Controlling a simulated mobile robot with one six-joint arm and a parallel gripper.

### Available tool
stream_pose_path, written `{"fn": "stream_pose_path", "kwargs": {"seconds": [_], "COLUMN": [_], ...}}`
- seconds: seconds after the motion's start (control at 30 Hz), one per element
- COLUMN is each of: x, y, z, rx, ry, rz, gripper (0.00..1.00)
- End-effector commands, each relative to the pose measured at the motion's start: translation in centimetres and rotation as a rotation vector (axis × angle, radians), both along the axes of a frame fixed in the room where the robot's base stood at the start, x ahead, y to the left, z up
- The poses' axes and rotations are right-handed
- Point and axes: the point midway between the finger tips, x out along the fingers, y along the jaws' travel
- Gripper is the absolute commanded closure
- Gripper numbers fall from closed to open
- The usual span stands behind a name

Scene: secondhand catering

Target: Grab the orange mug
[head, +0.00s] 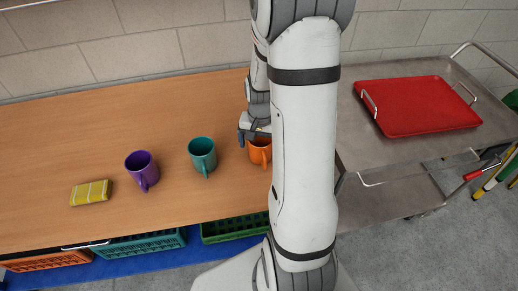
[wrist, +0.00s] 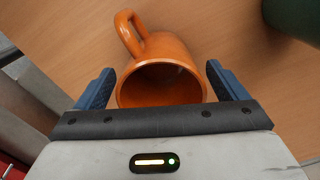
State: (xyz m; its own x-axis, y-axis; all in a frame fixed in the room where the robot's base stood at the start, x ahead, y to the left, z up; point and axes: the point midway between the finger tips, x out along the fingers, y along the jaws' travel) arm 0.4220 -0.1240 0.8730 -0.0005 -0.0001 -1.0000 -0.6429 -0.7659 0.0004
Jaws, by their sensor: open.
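The orange mug (wrist: 160,55) stands on the wooden table, its open mouth facing my wrist camera and its handle pointing up and left in the wrist view. In the head view the orange mug (head: 259,153) is partly hidden behind my arm. My gripper (wrist: 155,88) is open, with one blue finger on each side of the mug and small gaps visible beside it. In the head view my gripper (head: 254,134) is just above and behind the mug, mostly hidden by the arm.
A teal mug (head: 202,154) stands left of the orange mug, and a purple mug (head: 142,168) farther left. A yellow sponge (head: 91,193) lies at the left. A steel cart (head: 400,155) with a red tray (head: 417,106) stands right. Crates sit below the table (head: 100,120).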

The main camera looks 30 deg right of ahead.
Motion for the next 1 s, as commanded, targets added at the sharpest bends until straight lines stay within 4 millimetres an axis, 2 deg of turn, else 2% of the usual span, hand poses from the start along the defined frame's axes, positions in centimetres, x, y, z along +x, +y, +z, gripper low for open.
{"fn": "stream_pose_path", "kwargs": {"seconds": [0.1, 0.2, 0.5, 1.0], "x": [0.0, 0.0, 0.1, 0.1], "y": [0.2, 0.2, 0.2, 0.3], "z": [-1.8, -2.8, -3.2, -3.2], "rx": [0.002, 0.001, 0.0, 0.0], "ry": [0.004, 0.002, 0.0, 0.0], "rz": [0.002, 0.004, 0.005, 0.006], "gripper": [0.08, 0.08, 0.08, 0.48]}}
